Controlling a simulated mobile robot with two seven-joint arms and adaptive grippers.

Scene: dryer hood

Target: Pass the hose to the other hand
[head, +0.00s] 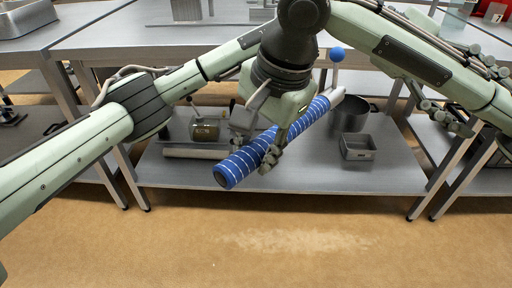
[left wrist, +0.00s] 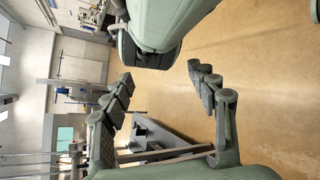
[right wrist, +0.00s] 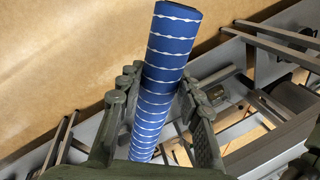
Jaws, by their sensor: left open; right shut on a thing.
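The hose (head: 250,158) is a blue tube with white stripes and a pale far end, slanting from lower left to upper right in the head view. My right gripper (head: 268,135) is shut around it near its middle. In the right wrist view the hose (right wrist: 167,60) runs between the two fingers of the right gripper (right wrist: 158,85). My left gripper (left wrist: 160,75) is open and empty in the left wrist view, with a pale green arm part close by.
A metal table (head: 100,45) stands behind the arms. Its lower shelf (head: 300,178) holds a pot (head: 353,117), a small metal tray (head: 357,148) and a metal container (head: 204,130). A blue ball (head: 337,54) shows behind the hose. The brown floor in front is clear.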

